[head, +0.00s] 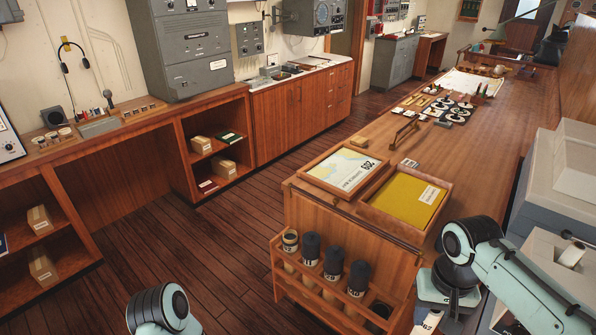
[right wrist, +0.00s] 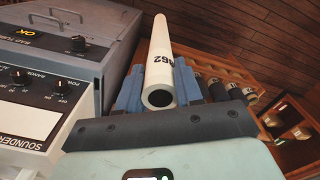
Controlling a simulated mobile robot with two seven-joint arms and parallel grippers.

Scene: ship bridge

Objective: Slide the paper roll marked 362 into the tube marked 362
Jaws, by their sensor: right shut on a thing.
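The white paper roll (right wrist: 160,62) is gripped between the blue fingers of my right gripper (right wrist: 160,85). Dark digits on its side look like 362, the first partly hidden. In the head view part of the roll (head: 428,321) shows below my right gripper (head: 437,304), right of the wooden tube rack (head: 277,262). The rack holds several labelled tubes in a row, three with dark tops (head: 333,262). A dark round opening (head: 379,312) is at its near right end. My left gripper is out of view.
A chart table (head: 465,135) stands behind the rack, with a framed chart (head: 343,168) and a yellow tray (head: 407,204) at its near end. Grey equipment (right wrist: 70,50) stands close left of the roll in the wrist view. The floor left of the rack is clear.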

